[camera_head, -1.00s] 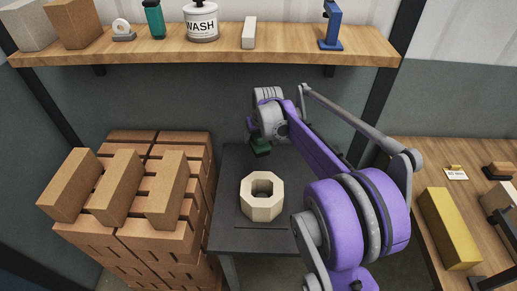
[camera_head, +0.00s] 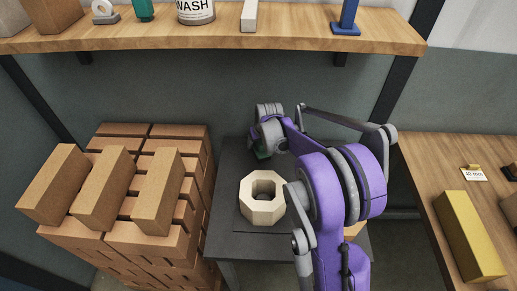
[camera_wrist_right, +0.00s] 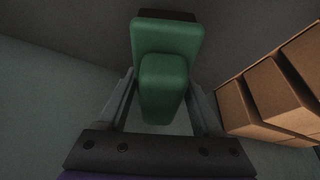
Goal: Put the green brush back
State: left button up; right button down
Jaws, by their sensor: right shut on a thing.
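The green brush (camera_wrist_right: 164,85) fills the middle of the right wrist view, between the two fingers of my right gripper (camera_wrist_right: 160,108), which is shut on it. In the head view only a small part of the green brush (camera_head: 263,154) shows, under my purple right arm, above the back of the dark stand. My arm hides most of the right gripper there. My left gripper is not in view.
A brick stack (camera_head: 150,245) with several bricks on top stands left of the stand. A wooden shelf (camera_head: 120,38) crosses the back wall, holding a WASH tin (camera_head: 196,10) and other items. A wooden bench (camera_head: 420,160) with a yellow block (camera_head: 468,235) is at right.

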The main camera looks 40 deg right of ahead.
jog(key=shift+f, duration=1.5)
jog(key=shift+f, duration=0.1)
jog(key=shift+c, duration=0.2)
grip_release()
jog(key=p+v, duration=0.1)
jog(key=v, duration=1.1)
